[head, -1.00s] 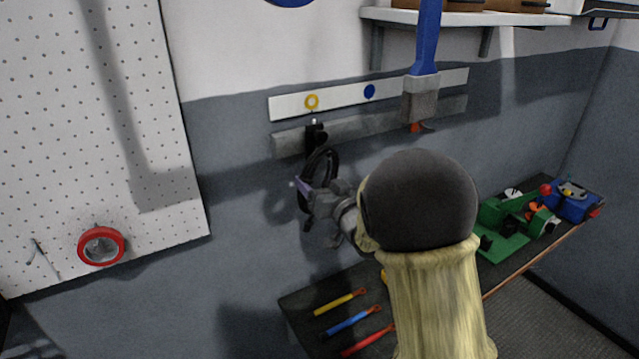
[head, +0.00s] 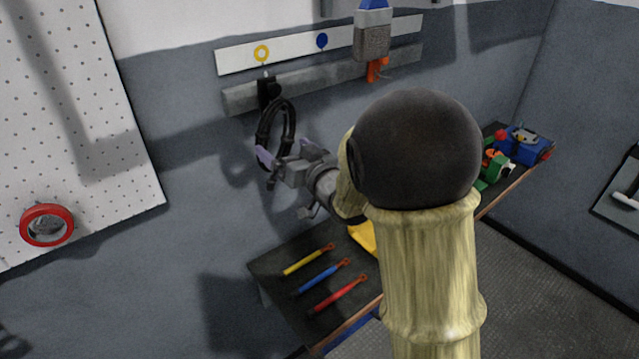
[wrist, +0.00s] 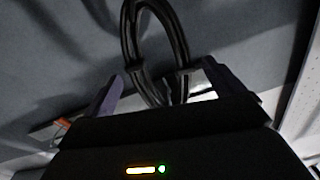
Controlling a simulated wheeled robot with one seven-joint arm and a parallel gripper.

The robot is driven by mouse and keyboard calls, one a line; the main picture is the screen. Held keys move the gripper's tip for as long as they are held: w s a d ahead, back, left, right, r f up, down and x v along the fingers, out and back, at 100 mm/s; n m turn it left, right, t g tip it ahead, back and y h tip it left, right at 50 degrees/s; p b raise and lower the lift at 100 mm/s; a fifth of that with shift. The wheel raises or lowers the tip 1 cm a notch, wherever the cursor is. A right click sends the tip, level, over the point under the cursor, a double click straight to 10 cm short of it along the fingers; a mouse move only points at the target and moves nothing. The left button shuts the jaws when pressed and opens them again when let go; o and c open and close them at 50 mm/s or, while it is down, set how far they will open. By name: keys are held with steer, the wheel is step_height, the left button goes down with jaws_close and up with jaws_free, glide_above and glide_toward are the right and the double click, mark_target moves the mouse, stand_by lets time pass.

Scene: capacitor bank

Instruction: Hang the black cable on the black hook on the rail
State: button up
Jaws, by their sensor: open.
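The black cable (head: 291,125) is a coiled loop just below the black hook (head: 268,90) on the grey rail (head: 320,79). Its top overlaps the hook's lower end in the head view; whether the hook bears it I cannot tell. My gripper (head: 275,157) is at the lower part of the loop, its purple fingers open. In the wrist view the cable (wrist: 150,40) rises between the spread fingers of my gripper (wrist: 165,88), and its lower strands pass behind the gripper body.
A white strip (head: 290,55) with a yellow ring and a blue dot runs above the rail. A brush (head: 372,38) hangs in front of it, over an orange piece (head: 377,69). Below are a dark bench with colored tools (head: 324,275); a pegboard (head: 105,150) is left.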

steer(key=b+v, duration=0.4)
steer(key=v, duration=0.8)
steer(key=shift+s+f, duration=0.2)
steer(key=shift+s, duration=0.05)
steer(key=shift+d, duration=0.15)
steer(key=d+f+m+g+h, duration=0.35)
steer(key=d+f+h, duration=0.45)
steer(key=f, duration=0.3)
steer(key=s+d+f+g+h, duration=0.1)
steer(key=s+f+g, duration=0.3)
steer(key=s, duration=0.3)
steer(key=s+d+f+g+h, duration=0.1)
steer(key=s+f+g, duration=0.4)
steer(key=s, duration=0.2)
steer(key=shift+d+f+m, duration=0.35)
steer(key=shift+m, duration=0.1)
